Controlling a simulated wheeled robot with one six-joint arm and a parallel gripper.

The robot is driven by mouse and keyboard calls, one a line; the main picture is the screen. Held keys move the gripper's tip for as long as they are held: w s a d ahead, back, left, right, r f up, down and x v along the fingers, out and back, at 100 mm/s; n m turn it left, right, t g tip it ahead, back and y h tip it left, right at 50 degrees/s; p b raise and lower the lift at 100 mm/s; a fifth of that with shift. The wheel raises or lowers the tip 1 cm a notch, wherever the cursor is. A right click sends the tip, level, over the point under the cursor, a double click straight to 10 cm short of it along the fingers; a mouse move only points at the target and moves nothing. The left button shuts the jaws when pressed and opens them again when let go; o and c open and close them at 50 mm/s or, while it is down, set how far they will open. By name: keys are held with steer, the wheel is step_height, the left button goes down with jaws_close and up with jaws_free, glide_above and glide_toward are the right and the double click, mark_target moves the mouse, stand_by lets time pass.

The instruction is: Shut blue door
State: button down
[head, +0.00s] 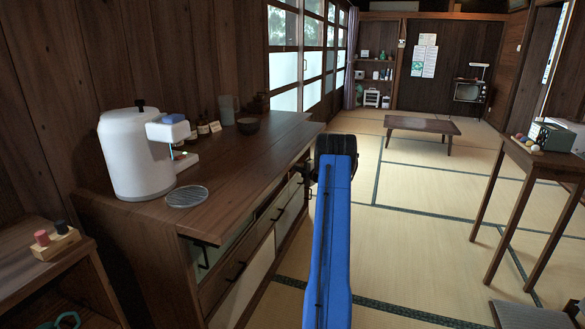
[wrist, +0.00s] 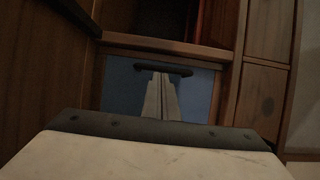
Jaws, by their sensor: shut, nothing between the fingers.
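The blue door (wrist: 201,93) shows in the wrist view as a flat blue panel framed by brown wood. A dark bar handle (wrist: 183,71) runs across its upper part. My gripper (wrist: 160,78) is shut and empty, with its pale fingers together in front of the panel and their tips at or just below the handle. I cannot tell whether they touch it. The fingers hide the middle of the panel, and how far the door stands open is unclear. In the head view my blue arm hides the gripper, and the blue door does not show.
A wooden cabinet (head: 265,147) with dark-handled fronts stands left of my arm. On it are a white dispenser (head: 124,160), a round wire mesh (head: 187,196) and a dark bowl (head: 248,125). A side table (head: 545,157) stands right. Open tatami (head: 400,235) lies between.

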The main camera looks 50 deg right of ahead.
steer(key=s, duration=1.7)
steer(key=shift+s+a, duration=0.2)
steer(key=shift+a, duration=0.2)
